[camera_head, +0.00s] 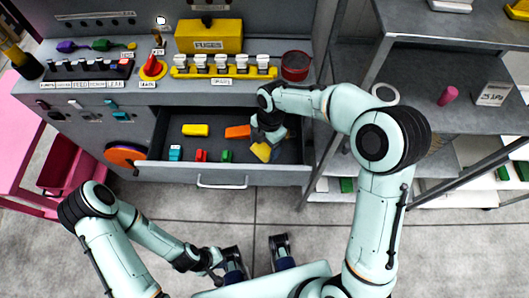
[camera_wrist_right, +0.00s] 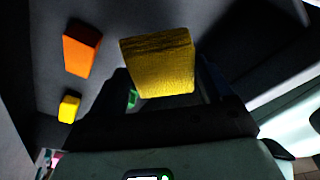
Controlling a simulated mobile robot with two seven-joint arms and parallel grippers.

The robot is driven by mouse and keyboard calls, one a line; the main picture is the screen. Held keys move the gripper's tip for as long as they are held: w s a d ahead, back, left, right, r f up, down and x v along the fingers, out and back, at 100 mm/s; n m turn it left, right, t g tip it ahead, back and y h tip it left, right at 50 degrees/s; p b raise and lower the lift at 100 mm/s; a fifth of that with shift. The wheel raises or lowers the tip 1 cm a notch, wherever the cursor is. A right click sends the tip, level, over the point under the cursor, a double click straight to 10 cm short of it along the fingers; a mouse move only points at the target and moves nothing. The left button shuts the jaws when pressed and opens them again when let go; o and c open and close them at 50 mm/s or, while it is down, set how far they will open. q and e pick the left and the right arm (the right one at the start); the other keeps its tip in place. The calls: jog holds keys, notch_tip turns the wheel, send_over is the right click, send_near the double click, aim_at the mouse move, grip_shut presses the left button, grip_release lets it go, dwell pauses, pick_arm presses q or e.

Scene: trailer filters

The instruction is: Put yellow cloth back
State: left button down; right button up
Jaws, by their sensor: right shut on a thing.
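The yellow cloth (camera_head: 261,152) is a small folded yellow piece over the right part of an open drawer (camera_head: 290,176). It also shows large in the right wrist view (camera_wrist_right: 158,64), with a ribbed upper edge. My right gripper (camera_head: 268,136) reaches down into the drawer area and is shut on the cloth. Its fingers are mostly hidden in the head view. My left gripper (camera_head: 214,264) is low in the head view, over the floor in front of the drawer and away from the cloth. Its fingers are too unclear to read.
In the drawer lie an orange block (camera_head: 238,132), a yellow block (camera_head: 196,130) and small blue, red and green pieces (camera_head: 226,156). The worktop above holds a yellow fuses box (camera_head: 208,36) and a yellow rack (camera_head: 222,72). Metal shelving (camera_head: 445,95) stands at right.

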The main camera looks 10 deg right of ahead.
aim_at(265, 153)
notch_tip(265, 153, down, 6)
jog(key=o, duration=0.8)
jog(key=shift+o, duration=0.2)
jog(key=r, duration=0.4)
jog(key=d+r, duration=0.1)
jog(key=r, duration=0.3)
jog(key=w+r+p, duration=0.1)
jog(key=r, duration=0.3)
jog(key=shift+d, duration=0.3)
